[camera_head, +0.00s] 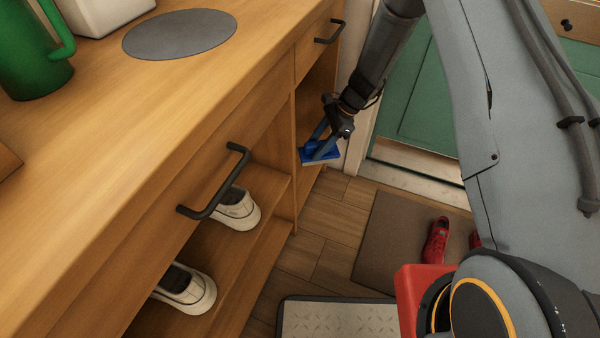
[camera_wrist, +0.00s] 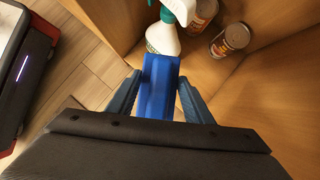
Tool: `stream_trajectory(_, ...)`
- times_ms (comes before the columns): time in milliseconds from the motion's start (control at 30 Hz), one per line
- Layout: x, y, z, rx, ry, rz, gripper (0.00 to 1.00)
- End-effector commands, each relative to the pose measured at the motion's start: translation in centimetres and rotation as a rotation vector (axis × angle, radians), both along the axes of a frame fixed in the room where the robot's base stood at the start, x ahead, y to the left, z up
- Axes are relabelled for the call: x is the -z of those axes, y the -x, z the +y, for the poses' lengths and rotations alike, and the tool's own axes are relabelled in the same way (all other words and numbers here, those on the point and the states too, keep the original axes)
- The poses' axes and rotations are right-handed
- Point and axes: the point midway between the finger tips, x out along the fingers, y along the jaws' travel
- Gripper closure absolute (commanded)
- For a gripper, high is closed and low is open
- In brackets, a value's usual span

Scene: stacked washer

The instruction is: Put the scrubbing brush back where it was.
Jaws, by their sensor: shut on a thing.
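The scrubbing brush (camera_head: 321,152) is blue with a pale underside. It is held at the open front of the right-hand compartment of the wooden cabinet. My gripper (camera_head: 328,139) is shut on it. In the wrist view the blue brush (camera_wrist: 158,86) lies between the two fingers of my gripper (camera_wrist: 160,95), pointing toward a spray bottle inside the compartment. The compartment floor (camera_wrist: 255,95) shows bare wood to the right of the brush. From the wrist view I cannot tell whether the brush touches the floor or the bottle.
In the compartment stand a white and green spray bottle (camera_wrist: 163,38) and two cans (camera_wrist: 232,40), (camera_wrist: 203,14). Pale shoes (camera_head: 238,209) sit on the left shelves. A drawer handle (camera_head: 215,182) juts out. Red shoes (camera_head: 436,242) lie on a mat on the floor.

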Motion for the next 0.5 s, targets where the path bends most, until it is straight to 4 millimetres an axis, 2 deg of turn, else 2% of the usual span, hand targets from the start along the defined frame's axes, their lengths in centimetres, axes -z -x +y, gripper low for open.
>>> stream_trajectory(33,1.5,-1.2,0.7,0.048,0.000,-0.003,0.74)
stream_trajectory(100,2.4,-2.5,1.6,0.121,0.000,-0.002,0.74)
stream_trajectory(300,4.8,-6.3,4.0,0.329,0.000,-0.002,0.74)
stream_trajectory(500,6.4,-9.1,5.8,0.493,0.000,-0.001,0.74)
